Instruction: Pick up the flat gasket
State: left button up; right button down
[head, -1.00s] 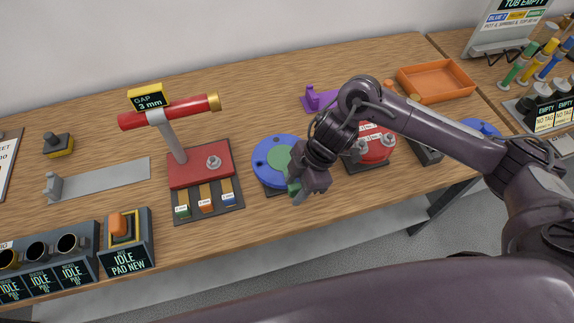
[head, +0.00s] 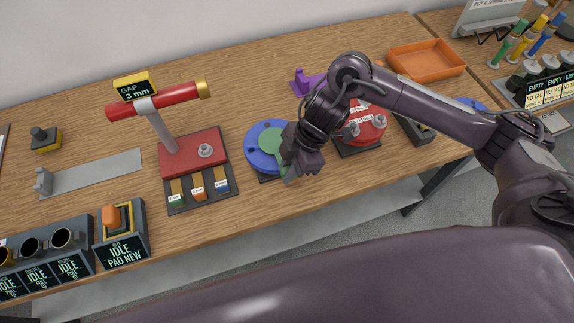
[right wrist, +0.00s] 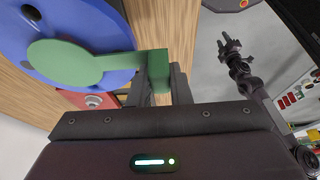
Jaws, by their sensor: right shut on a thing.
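The flat gasket is a thin green disc (head: 272,141) with a straight tab. In the head view it overlaps the round blue flange (head: 250,155) on the bench. My right gripper (head: 288,174) is shut on the tab end, at the near right side of the flange. In the right wrist view the tab ends in a green block (right wrist: 154,66) between the fingers, and the disc (right wrist: 64,63) covers part of the blue flange (right wrist: 110,25). The height of the gasket above the flange is hard to judge. A dark arm with a small, unclear gripper (right wrist: 229,46), seemingly my left, shows in the wrist view.
A red gap stand (head: 192,155) is left of the flange. A red flange (head: 367,127) stands close on the right, partly behind my arm. A purple holder (head: 304,82) and an orange tray (head: 427,60) lie behind. Bare wood lies in front of the flange.

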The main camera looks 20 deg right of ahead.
notch_tip(320, 180, up, 19)
jog(key=p, duration=0.1)
jog(key=shift+p, duration=0.4)
jog(key=shift+r, duration=0.1)
notch_tip(320, 180, up, 5)
jog(key=p, duration=0.5)
dwell(0.5)
